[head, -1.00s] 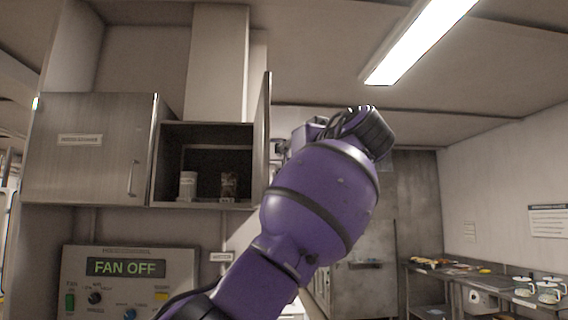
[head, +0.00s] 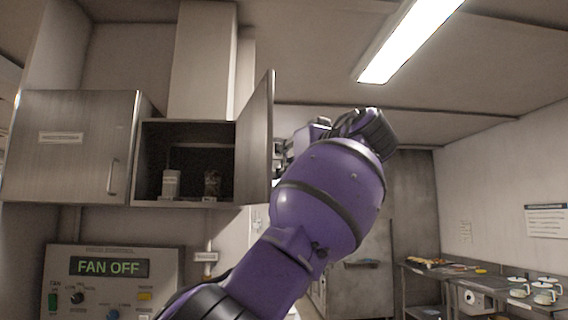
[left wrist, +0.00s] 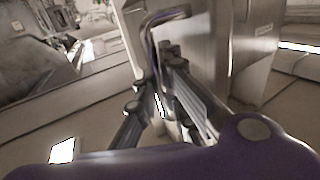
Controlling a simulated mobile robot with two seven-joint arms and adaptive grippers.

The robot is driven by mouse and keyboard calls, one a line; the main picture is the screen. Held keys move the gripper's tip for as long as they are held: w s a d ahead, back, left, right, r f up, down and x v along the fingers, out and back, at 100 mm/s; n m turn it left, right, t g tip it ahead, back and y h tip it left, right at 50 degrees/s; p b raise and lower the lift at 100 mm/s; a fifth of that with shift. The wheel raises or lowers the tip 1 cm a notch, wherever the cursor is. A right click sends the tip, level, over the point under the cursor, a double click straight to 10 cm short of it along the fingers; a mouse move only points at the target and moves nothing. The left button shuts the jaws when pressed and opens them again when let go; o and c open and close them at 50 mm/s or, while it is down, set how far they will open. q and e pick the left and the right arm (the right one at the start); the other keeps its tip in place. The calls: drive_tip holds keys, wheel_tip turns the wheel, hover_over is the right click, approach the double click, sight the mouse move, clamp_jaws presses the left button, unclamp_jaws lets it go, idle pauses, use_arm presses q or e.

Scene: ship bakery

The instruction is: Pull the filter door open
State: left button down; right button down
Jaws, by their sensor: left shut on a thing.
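The door (head: 256,138) of the right-hand wall cabinet stands open, swung out from the right side of its opening, with its inner face showing. My left arm, purple, reaches up in front of the area right of the door. My left gripper (head: 284,152) is mostly hidden behind the arm and the door in the head view. In the left wrist view, the left gripper (left wrist: 168,112) is shut on the bent metal door handle (left wrist: 152,24), with the pale door panel behind it. My right gripper is not in view.
The open cabinet (head: 188,206) holds a pale canister (head: 171,183) and a dark jar (head: 212,184). A closed cabinet door (head: 70,160) is to the left. A control panel (head: 112,256) below reads FAN OFF. A counter (head: 455,272) with cups stands far right.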

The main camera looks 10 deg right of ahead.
use_arm(q)
drive_tip(key=shift+d+f, duration=0.15)
drive_tip(key=shift+f, duration=0.2)
drive_tip(key=c, duration=2.1)
unclamp_jaws()
drive_tip(key=shift+s+d+r, duration=0.1)
drive_tip(key=shift+r, duration=0.15)
drive_tip(key=shift+s, duration=0.1)
drive_tip(key=v, duration=1.2)
drive_tip(key=shift+d, duration=0.1)
